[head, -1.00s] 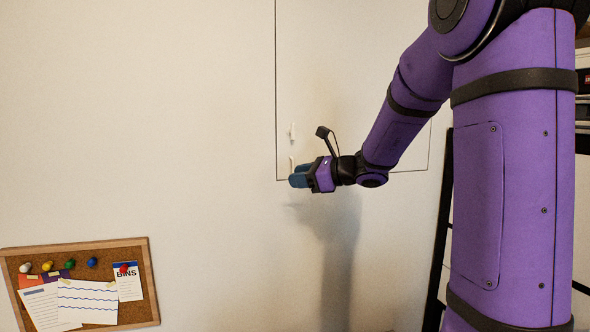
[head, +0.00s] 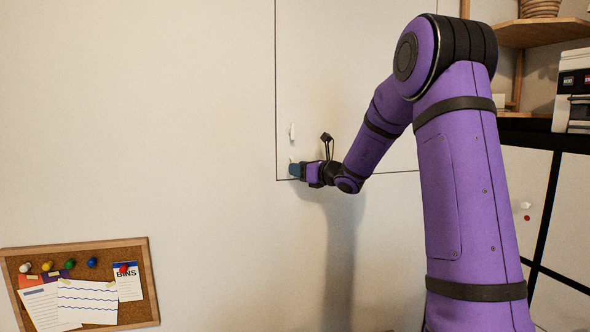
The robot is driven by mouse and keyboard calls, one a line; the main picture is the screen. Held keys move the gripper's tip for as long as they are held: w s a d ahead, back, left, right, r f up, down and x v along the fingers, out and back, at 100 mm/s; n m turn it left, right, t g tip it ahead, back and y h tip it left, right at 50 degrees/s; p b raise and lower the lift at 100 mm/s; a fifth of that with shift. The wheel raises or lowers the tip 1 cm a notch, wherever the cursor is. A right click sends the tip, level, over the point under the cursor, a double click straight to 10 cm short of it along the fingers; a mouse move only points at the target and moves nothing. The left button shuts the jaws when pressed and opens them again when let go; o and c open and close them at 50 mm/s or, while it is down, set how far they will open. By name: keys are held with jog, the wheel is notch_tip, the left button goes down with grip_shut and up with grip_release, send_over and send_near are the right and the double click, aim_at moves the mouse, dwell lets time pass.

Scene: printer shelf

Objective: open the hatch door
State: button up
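The hatch door (head: 350,60) is a pale panel flush with the wall, marked by a thin dark outline; its top is out of view. No open gap shows along its visible edges. A small white fitting (head: 292,131) sits near its lower left edge, with another small pale piece (head: 291,159) below it. My gripper (head: 293,170) is at the door's lower left corner, its blue-grey fingers pointing left, just below or overlapping the lower piece. I cannot tell whether it touches it, or whether the fingers are open or shut. My arm hides part of the door's right side.
A cork board (head: 150,285) with papers and coloured pins is on the wall at lower left. A wooden shelf (head: 540,34) and a printer-like machine (head: 575,80) stand at right. The wall left of the door is clear.

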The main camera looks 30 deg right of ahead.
jog(key=shift+x, duration=0.95)
grip_shut()
